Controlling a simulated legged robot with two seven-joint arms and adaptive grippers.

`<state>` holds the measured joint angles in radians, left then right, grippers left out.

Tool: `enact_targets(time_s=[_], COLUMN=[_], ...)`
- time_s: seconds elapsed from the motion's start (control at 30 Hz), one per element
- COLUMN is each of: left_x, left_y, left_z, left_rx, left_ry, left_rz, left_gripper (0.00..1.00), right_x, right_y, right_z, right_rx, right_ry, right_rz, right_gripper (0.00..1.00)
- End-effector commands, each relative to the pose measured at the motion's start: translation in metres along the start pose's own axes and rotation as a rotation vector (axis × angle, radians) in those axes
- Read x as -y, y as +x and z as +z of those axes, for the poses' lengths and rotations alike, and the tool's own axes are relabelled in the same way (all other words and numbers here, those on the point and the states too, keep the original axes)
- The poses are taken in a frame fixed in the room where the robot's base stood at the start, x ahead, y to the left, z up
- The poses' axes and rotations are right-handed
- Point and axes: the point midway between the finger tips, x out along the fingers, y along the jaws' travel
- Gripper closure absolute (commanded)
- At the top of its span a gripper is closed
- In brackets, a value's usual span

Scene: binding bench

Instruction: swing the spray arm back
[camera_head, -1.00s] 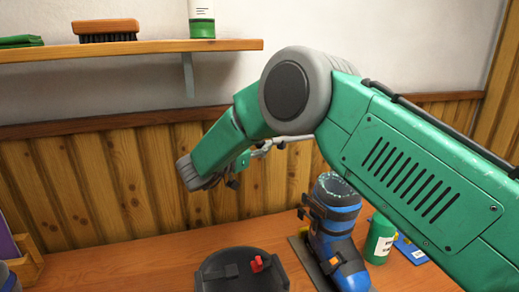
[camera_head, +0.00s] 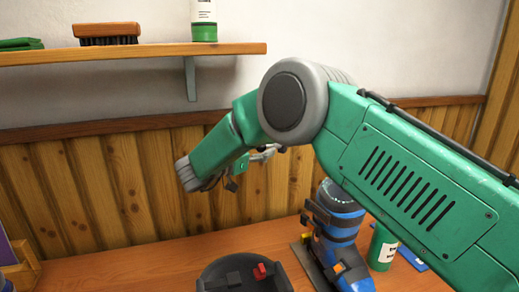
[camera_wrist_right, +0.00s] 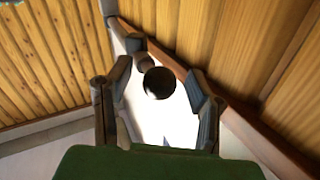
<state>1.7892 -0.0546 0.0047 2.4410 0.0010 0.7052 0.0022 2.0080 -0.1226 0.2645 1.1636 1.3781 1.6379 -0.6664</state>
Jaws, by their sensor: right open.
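My right arm crosses the head view from the right. Its gripper (camera_head: 250,166) is partly hidden behind the green wrist; a dark fingertip and some silver links show. In the right wrist view the right gripper (camera_wrist_right: 158,92) is open, with dark fingers at both sides. A dark round knob-like thing (camera_wrist_right: 160,83) shows between the fingers against white; whether it touches them, or belongs to the spray arm, I cannot tell. I cannot make out the spray arm for certain; my arm hides part of the scene. My left gripper is not in view.
A blue ski boot (camera_head: 338,240) stands on the bench (camera_head: 150,265), right of a black round holder (camera_head: 225,275) with a red piece. A green bottle (camera_head: 382,246) is beside the boot. A shelf (camera_head: 130,52) holds a brush (camera_head: 107,32). Bare bench lies left.

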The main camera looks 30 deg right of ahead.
Motion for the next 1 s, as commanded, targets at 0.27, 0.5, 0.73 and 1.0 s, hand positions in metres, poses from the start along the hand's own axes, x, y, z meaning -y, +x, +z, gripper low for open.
enact_targets(time_s=[0.27,0.5,0.73,1.0], left_x=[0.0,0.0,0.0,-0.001], left_y=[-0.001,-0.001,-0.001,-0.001], left_z=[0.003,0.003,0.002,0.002], left_rx=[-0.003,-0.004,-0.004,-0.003], left_ry=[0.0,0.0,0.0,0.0], left_rz=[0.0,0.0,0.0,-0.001], left_gripper=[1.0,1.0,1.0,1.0], right_x=[0.001,0.002,0.002,0.002], right_y=[-0.032,-0.084,-0.115,-0.12], right_z=[0.001,0.002,0.003,0.003], right_rx=[0.001,0.001,0.0,0.001], right_ry=[0.0,-0.002,-0.002,-0.002], right_rz=[-0.002,-0.003,-0.002,0.0], right_gripper=[0.53,0.53,0.53,0.53])
